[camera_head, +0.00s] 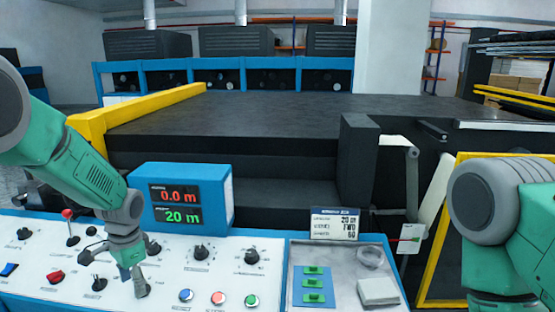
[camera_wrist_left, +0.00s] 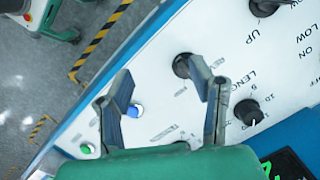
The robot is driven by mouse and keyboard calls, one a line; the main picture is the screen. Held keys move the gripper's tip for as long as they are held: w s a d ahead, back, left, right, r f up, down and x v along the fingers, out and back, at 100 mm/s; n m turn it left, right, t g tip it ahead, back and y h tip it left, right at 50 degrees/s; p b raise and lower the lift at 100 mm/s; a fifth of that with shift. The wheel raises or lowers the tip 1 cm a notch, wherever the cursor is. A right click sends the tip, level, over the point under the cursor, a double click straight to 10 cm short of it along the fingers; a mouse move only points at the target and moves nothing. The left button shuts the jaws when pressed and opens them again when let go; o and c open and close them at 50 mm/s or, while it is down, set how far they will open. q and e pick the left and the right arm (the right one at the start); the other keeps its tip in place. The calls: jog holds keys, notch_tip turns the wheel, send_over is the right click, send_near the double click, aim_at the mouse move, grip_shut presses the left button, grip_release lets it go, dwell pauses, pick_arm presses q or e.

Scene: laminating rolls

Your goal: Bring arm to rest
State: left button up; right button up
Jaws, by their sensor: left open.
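My left arm (camera_head: 75,160), green and grey, reaches in from the left over the white control panel (camera_head: 190,272). Its gripper (camera_head: 115,272) points down just above the panel among the knobs. In the left wrist view the gripper (camera_wrist_left: 158,72) has its two fingers spread apart with nothing between them. A black knob (camera_wrist_left: 183,65) shows close beside one fingertip; I cannot tell whether they touch. My right arm (camera_head: 500,210) shows at the right edge, and its gripper is out of view.
A blue display box (camera_head: 215,190) reading 0.0 m and 20 m stands behind the panel, close to my left forearm. Red, blue and green buttons (camera_head: 218,298) line the front. A tray (camera_head: 345,297) with green pieces and a white block lies to the right. A large dark machine (camera_head: 290,110) stands behind.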

pick_arm(q)
jog(key=s+d+f+n+h, duration=0.1)
jog(key=s+d+f+n, duration=0.1)
jog(key=s+f, duration=0.75)
jog(key=s+d+f+n, duration=0.2)
jog(key=s+f, duration=0.5)
jog(key=s, duration=0.5)
jog(key=s+n, duration=0.4)
jog(key=s, duration=1.4)
notch_tip(320, 180, down, 14)
jog(key=w+d+m+b, duration=0.1)
jog(key=w+b, duration=0.1)
jog(key=b, duration=1.2)
jog(key=shift+w+d+t+b, duration=0.3)
jog(key=shift+d+t+b, duration=0.05)
jog(key=shift+d+t, duration=0.05)
pick_arm(e)
notch_tip(320, 180, down, 14)
jog(key=shift+s+f, duration=0.25)
pick_arm(q)
jog(key=shift+w, duration=0.1)
